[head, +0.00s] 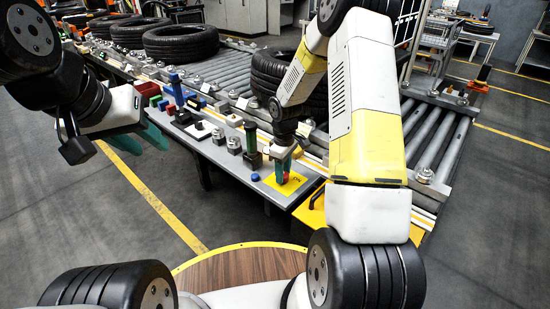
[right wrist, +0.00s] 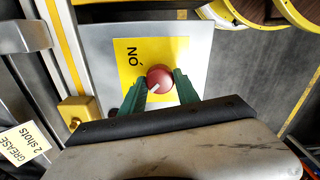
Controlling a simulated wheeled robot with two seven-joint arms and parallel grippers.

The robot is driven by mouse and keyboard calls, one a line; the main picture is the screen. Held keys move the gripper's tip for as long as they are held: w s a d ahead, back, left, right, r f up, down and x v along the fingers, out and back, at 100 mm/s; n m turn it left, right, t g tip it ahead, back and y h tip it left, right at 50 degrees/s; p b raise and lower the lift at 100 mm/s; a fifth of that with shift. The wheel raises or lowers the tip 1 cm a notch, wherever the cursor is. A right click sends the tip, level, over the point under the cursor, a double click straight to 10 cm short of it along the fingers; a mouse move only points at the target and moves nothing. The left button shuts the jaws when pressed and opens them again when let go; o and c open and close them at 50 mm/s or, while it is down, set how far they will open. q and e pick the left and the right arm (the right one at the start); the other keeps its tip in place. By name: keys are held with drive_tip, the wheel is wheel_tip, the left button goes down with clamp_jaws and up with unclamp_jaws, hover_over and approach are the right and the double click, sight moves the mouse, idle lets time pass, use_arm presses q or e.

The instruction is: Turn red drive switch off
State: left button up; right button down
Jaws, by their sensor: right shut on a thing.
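The red drive switch (right wrist: 160,77) is a round red knob with a white pointer mark, on a yellow plate (right wrist: 129,60) with black lettering. In the head view the plate (head: 296,180) lies at the near right end of the grey bench. My right gripper (right wrist: 162,88) has its green fingers on either side of the knob, shut on it. In the head view my right gripper (head: 283,172) points down over the plate and mostly hides the knob. My left gripper (head: 148,142) is empty and open, left of the bench in the air.
A grey bench (head: 228,158) carries a blue knob (head: 255,177), a dark green upright cylinder (head: 251,140) and several small blocks. Behind it runs a roller conveyor (head: 235,68) with tyres (head: 181,42). A "GREASE 2 shots" label (right wrist: 25,143) shows in the right wrist view. The floor at left is clear.

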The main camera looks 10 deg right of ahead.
idle(0.3)
drive_tip(key=c, duration=0.9)
unclamp_jaws()
drive_tip(key=shift+r, duration=0.1)
wheel_tip(320, 180, up, 8)
drive_tip(key=shift+f, duration=0.15)
